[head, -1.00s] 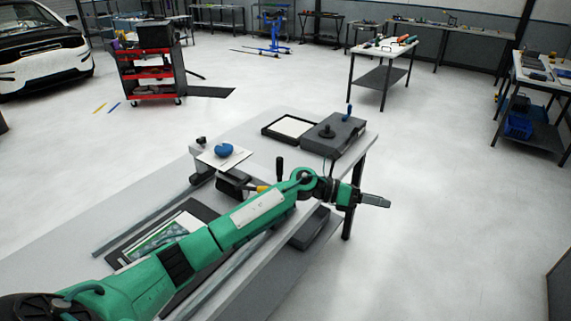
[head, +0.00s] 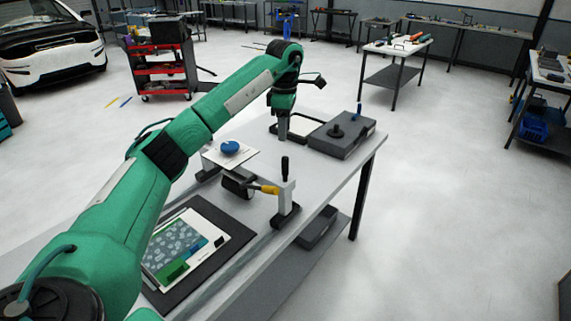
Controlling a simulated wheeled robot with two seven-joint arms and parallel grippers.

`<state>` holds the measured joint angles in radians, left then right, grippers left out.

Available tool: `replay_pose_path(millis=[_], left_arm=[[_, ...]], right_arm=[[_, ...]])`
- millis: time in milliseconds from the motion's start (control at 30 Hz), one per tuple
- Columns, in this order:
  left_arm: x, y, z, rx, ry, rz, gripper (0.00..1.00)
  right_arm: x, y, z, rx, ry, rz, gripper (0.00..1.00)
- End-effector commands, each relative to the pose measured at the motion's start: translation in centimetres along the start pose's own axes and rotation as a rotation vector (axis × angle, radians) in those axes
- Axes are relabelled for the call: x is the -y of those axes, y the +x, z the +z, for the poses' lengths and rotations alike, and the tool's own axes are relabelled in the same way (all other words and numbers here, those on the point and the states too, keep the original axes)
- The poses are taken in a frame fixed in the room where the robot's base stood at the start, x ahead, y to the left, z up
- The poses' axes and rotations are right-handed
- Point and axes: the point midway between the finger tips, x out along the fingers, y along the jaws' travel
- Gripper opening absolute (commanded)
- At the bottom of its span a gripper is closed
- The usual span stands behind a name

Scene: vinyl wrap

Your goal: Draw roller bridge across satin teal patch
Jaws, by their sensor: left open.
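The roller bridge spans the bench behind the sample panel. It has a dark roller (head: 238,186), a yellow grip (head: 269,190) and a pale right post (head: 288,196) with an upright black handle. The sample panel (head: 183,247) lies on a black mat in front of the bridge, with a grey pattern and green and blue areas; I cannot tell which is the satin teal patch. My left gripper (head: 283,138) is open and points down beyond the bridge, over the bench near the black-framed tray, apart from the bridge. My right gripper is out of view.
A grey box (head: 341,139) with a black knob and blue handle stands at the bench's far right. A blue puck (head: 230,148) sits on a white plate behind the bridge. A dark box (head: 317,228) lies on the lower shelf. Floor right of the bench is clear.

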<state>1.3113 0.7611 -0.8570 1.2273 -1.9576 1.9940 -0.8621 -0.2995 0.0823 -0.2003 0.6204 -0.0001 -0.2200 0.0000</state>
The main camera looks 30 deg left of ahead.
Motion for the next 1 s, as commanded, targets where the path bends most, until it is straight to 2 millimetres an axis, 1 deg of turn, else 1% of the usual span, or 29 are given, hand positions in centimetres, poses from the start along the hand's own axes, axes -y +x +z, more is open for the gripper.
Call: replay_pose_path(millis=[167, 500, 600, 700, 800, 1000], left_arm=[[0.1, 2.7, 0.0, 0.000, 0.000, -0.004, 0.43], [0.1, 8.9, 0.1, 0.002, 0.001, -0.004, 0.43], [0.1, 10.4, 0.1, 0.002, 0.001, -0.004, 0.43], [0.1, 11.6, 0.1, 0.003, 0.000, -0.002, 0.43], [0.1, 12.3, 0.2, 0.004, 0.001, -0.001, 0.43], [0.0, 12.7, 0.2, 0.004, 0.001, 0.001, 0.43]], right_arm=[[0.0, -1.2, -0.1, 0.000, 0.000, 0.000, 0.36], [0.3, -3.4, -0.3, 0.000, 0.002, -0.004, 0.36], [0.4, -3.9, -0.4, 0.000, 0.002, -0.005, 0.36], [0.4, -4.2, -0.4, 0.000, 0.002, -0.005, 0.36], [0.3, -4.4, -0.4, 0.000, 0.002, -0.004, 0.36], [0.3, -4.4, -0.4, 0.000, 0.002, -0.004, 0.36]])
